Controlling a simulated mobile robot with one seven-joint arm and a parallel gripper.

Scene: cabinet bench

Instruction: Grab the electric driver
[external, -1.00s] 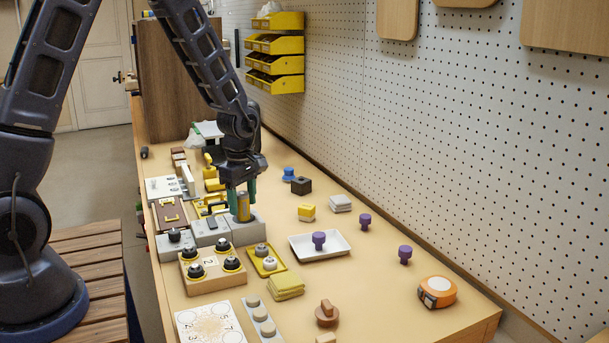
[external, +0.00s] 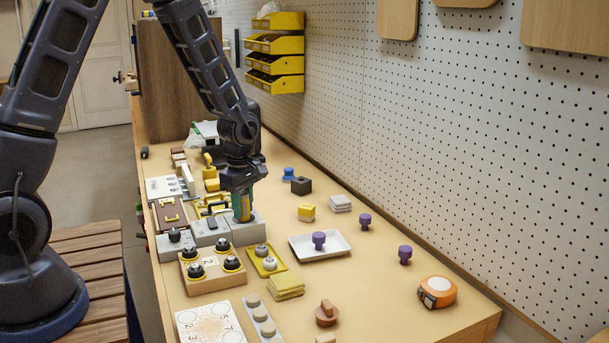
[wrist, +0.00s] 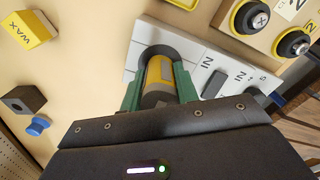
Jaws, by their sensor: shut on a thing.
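The electric driver appears as a yellow and grey cylinder (wrist: 160,72) standing in a grey block (wrist: 146,33). In the external view its yellow body (external: 242,208) shows between my fingers, above the grey block (external: 252,229). My gripper (wrist: 159,80) points down with one green finger on each side of the driver, shut on it. The gripper also shows in the external view (external: 243,205). The driver's upper part is hidden by my gripper, and its lower end sits in the block.
A wooden box with black knobs (external: 210,271) and a white tray (external: 328,253) with a purple knob stand nearby. The bench right of the grey block has some clear room.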

